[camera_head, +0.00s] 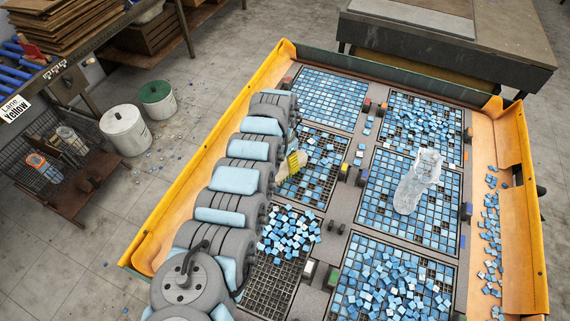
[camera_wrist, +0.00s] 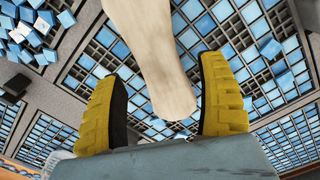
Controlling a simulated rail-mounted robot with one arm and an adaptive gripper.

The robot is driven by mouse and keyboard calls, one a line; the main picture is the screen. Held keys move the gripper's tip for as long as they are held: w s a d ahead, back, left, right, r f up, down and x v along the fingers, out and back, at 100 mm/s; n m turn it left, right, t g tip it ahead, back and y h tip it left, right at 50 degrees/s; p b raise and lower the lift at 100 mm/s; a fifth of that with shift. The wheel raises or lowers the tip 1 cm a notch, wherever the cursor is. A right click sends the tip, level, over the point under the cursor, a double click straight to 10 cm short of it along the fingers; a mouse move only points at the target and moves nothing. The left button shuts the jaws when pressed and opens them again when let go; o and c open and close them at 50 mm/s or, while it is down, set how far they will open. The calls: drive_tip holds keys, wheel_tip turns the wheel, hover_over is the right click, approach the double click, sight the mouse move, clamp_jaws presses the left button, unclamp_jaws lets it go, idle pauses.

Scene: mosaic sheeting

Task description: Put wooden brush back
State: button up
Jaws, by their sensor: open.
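The wooden brush (camera_wrist: 155,55) fills the upper middle of the wrist view as a pale, smooth wooden handle. Its rounded end lies between the two fingers, with a gap on each side; whether it is at finger depth I cannot tell. Its bristles are not visible. My gripper (camera_wrist: 166,105) has two ribbed yellow fingers, spread apart. In the head view my gripper (camera_head: 291,166) is over the left middle grid panel (camera_head: 322,172), and a small pale part of the brush (camera_head: 283,182) shows beside it. My arm hides much around it.
Loose blue tiles (camera_head: 289,232) are heaped on the lower left panel and scattered along the right trough. Orange side walls (camera_head: 205,155) edge the table. White and green bins (camera_head: 125,131) stand on the floor at left.

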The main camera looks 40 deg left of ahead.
sight(284, 166)
wheel_tip(284, 166, up, 8)
drive_tip(key=shift+p, duration=0.3)
drive_tip(key=shift+s+a, duration=0.1)
idle(0.4)
